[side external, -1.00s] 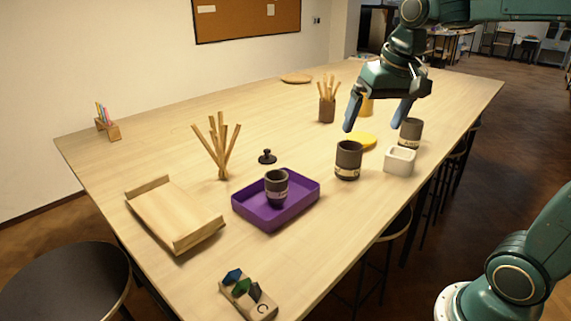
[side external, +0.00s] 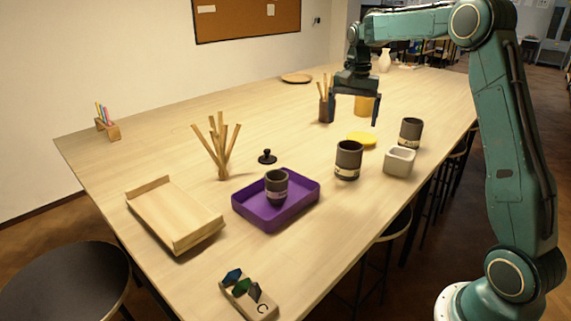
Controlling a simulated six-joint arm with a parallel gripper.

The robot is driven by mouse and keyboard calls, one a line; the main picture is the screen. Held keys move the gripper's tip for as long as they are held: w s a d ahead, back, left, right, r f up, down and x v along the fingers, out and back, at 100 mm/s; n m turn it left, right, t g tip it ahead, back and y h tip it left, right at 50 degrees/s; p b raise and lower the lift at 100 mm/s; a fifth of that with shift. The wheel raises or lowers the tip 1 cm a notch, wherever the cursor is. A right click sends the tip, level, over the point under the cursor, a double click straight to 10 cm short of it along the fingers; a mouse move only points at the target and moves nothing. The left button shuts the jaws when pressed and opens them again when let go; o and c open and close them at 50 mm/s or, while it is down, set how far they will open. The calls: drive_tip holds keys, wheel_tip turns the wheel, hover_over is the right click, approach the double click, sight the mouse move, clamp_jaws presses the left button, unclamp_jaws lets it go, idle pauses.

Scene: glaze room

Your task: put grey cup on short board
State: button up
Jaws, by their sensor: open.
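Three dark grey cups with pale label bands stand upright. One grey cup (side external: 277,187) is in the purple tray, one (side external: 348,160) stands on the table to its right, and one (side external: 411,131) is behind the white pot. A pale wooden board with raised ends (side external: 172,212) lies empty at the left. A small wooden board marked C (side external: 262,309) carries blue and green pieces at the front. I cannot tell which is the short board. My gripper (side external: 354,118) is open, fingers down, toward the back of the table, apart from all grey cups.
A yellow cup (side external: 364,106) shows between my fingers; I cannot tell its depth. The purple tray (side external: 300,207), yellow disc (side external: 362,139), white pot (side external: 399,161), black knob (side external: 267,157) and a stick bundle (side external: 222,150) occupy the middle.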

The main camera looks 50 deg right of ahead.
sight(349, 159)
drive_tip(key=shift+w+d+f, duration=0.15)
drive_tip(key=shift+d+f, duration=0.15)
drive_tip(key=shift+d, duration=0.1)
drive_tip(key=shift+f, duration=4.3)
drive_tip(key=shift+f, duration=0.1)
drive_tip(key=shift+d+f, duration=0.1)
drive_tip(key=shift+f, duration=2.4)
